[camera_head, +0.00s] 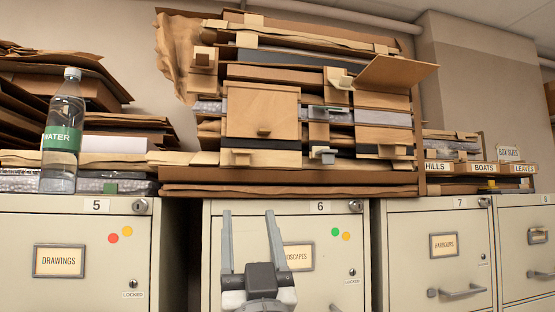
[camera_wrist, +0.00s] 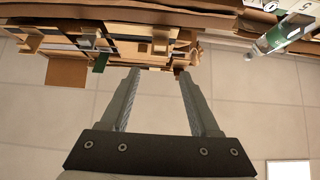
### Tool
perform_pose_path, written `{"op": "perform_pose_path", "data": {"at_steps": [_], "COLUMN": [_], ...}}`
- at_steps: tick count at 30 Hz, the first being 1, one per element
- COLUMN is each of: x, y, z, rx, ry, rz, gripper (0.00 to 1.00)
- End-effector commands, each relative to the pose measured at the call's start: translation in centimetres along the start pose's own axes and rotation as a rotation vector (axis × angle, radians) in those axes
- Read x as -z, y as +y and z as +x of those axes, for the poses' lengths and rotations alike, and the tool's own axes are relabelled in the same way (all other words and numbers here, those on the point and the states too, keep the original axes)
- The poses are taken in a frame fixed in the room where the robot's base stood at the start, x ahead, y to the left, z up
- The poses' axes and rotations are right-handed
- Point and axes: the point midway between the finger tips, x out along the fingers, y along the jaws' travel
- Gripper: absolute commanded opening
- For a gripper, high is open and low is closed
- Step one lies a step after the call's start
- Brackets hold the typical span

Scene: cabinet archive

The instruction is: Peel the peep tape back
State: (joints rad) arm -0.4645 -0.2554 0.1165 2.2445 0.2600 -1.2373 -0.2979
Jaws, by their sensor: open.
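A stacked cardboard and wood assembly (camera_head: 262,110) stands on top of the cabinets, with small tabs, drawers and a raised flap (camera_head: 396,73) at its upper right. I cannot tell which piece is the peep tape; several pale tabs and strips show on its front. My gripper (camera_head: 248,214) is open and empty, pointing up in front of the cabinet numbered 6, below the assembly in the picture. In the wrist view, which is upside down, the two fingers of my gripper (camera_wrist: 158,72) are spread and overlap the assembly's edge (camera_wrist: 118,46). No contact is clear.
A water bottle (camera_head: 63,132) stands on the left, near stacked folders (camera_head: 115,127). Small boxes labelled HILLS, BOATS and LEAVES (camera_head: 483,168) sit on the right. Filing cabinets (camera_head: 438,250) with handles fill the lower front. A pipe (camera_head: 330,12) runs above the assembly.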

Motion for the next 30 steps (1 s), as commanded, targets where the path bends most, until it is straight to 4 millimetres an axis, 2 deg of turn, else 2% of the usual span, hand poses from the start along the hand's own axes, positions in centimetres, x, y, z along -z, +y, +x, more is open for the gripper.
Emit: {"op": "perform_pose_path", "data": {"at_steps": [9, 18, 24, 30], "x": [0.1, 0.1, 0.1, 0.0], "y": [0.0, 0.0, 0.0, 0.0], "z": [6.9, 12.8, 15.2, 15.9], "rx": [0.000, 0.001, 0.001, 0.001], "ry": [0.000, 0.001, 0.000, -0.001], "rz": [0.002, 0.003, 0.003, 0.003], "gripper": [0.62, 0.62, 0.62, 0.62]}}
